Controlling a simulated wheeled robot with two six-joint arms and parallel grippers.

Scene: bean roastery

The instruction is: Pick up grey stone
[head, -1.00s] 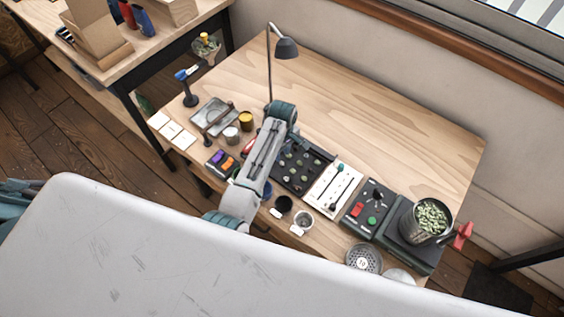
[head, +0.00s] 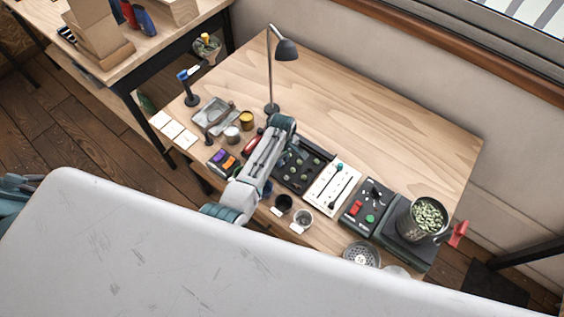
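I cannot make out a grey stone for certain. A black tray (head: 296,180) on the workbench holds several small dark greenish-grey lumps, too small to tell apart; my arm covers its left part. My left arm reaches over the bench from the lower edge, and its teal end (head: 283,123) is above the tray's upper left side. The fingers are hidden under the arm, so I cannot see whether they are open or hold anything. My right gripper is not in view.
A lamp (head: 285,50) stands behind the tray. A white slider panel (head: 322,202), a black button box (head: 356,213) and a metal pot of green beans (head: 418,221) stand to the right. A shallow metal tray (head: 211,109) is left. The back right of the workbench (head: 400,130) is clear.

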